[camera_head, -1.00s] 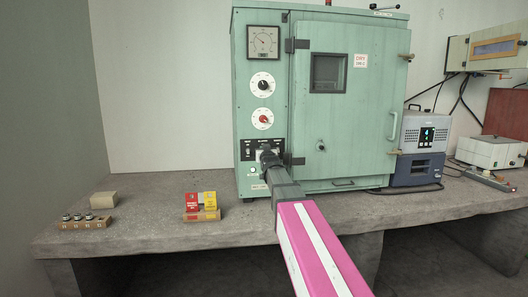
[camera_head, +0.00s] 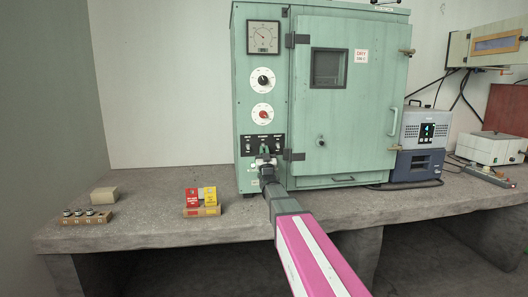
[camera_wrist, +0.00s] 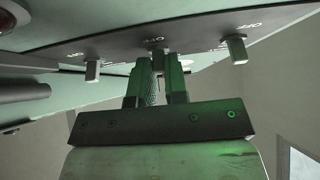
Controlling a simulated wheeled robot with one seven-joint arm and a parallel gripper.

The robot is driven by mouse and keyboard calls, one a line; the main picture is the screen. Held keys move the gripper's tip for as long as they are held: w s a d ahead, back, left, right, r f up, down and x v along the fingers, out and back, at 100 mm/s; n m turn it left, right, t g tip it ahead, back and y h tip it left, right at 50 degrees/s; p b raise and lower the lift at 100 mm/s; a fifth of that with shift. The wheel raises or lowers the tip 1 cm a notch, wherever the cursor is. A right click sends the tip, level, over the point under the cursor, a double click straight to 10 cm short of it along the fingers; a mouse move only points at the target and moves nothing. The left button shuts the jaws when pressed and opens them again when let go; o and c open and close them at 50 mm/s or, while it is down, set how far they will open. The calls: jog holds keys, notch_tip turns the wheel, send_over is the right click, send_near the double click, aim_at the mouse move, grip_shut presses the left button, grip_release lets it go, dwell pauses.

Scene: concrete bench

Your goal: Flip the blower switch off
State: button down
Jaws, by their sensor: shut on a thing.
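The black switch panel (camera_head: 263,138) is on the lower left front of the green oven cabinet (camera_head: 350,120). It carries a row of three switches. In the wrist view the left switch (camera_wrist: 92,70) and right switch (camera_wrist: 236,49) stand clear on either side of my gripper (camera_wrist: 158,75). My gripper's fingertips are at the middle switch, close together and shut on it; the fingers hide most of it. In the head view my gripper (camera_head: 264,162) reaches the panel's lower edge from below.
Two dials and a square meter (camera_head: 263,37) sit above the panel. A red and yellow box set (camera_head: 201,200), a vial rack (camera_head: 86,217) and a beige block (camera_head: 104,195) stand on the bench at left. A grey-blue unit (camera_head: 418,150) stands right of the cabinet.

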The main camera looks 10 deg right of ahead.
dwell(0.4)
jog(key=c, duration=1.1)
grip_release()
jog(key=shift+c, duration=0.2)
jog(key=v, duration=1.1)
